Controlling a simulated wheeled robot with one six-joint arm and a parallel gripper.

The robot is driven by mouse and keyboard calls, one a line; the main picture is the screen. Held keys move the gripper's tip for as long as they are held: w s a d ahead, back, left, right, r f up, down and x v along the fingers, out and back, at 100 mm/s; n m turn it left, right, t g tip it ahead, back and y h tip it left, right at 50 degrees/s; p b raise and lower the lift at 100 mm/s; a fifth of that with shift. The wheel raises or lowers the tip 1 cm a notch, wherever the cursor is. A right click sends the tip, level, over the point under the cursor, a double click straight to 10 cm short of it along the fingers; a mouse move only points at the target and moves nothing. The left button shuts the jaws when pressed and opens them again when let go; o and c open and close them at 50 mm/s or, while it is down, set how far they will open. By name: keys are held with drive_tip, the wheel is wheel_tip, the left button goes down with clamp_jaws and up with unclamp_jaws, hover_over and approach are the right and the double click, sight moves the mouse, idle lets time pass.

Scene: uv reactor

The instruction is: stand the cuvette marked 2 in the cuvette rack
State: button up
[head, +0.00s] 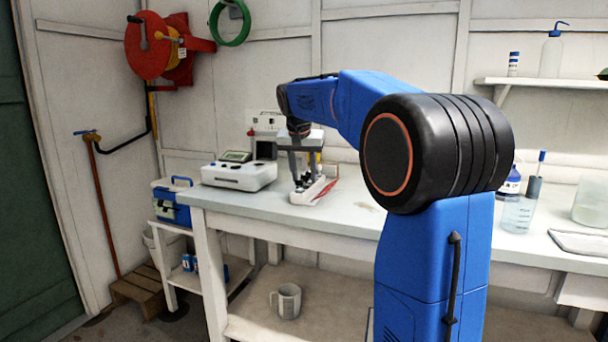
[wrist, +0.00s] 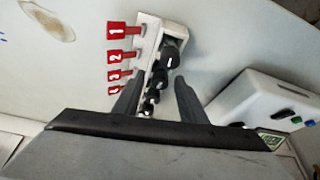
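A narrow white rack (wrist: 147,27) stands on the bench. Red tags numbered 1 (wrist: 119,30), 2 (wrist: 117,57), 3 and 4 stick out along its left side in the wrist view. Several black-capped pieces (wrist: 171,50) stand in a row in it; their marks are too small to read, so I cannot tell which is the cuvette marked 2. The rack also shows in the head view (head: 307,194). My gripper (wrist: 158,84) is above the rack, pointing down, fingers apart on either side of the row. I see nothing held. It also shows in the head view (head: 304,176).
A white instrument box (head: 239,175) stands left of the rack. A bottle (head: 511,182) and a beaker (head: 517,214) stand farther right. The bench (head: 345,205) between is mostly clear.

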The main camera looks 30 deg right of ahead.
drive_tip(key=shift+r, duration=0.1)
drive_tip(key=v, duration=1.2)
drive_tip(key=shift+r, duration=0.1)
drive_tip(key=s+a+f+n+y, duration=0.1)
drive_tip(key=s+a+f+n, duration=0.2)
drive_tip(key=s+f, duration=0.8)
drive_tip(key=s+a+f+n+t+y, duration=0.1)
drive_tip(key=s+a+f+n, duration=0.1)
drive_tip(key=s+a+f, duration=0.5)
drive_tip(key=s+a+f+n+y, duration=0.1)
drive_tip(key=s+a+f+n, duration=0.2)
drive_tip(key=s+f, duration=1.2)
drive_tip(key=s+a, duration=0.1)
drive_tip(key=s, duration=0.1)
drive_tip(key=shift+s+a+f+n, duration=0.25)
drive_tip(key=shift+s+a+n, duration=0.05)
drive_tip(key=shift+s+a, duration=0.1)
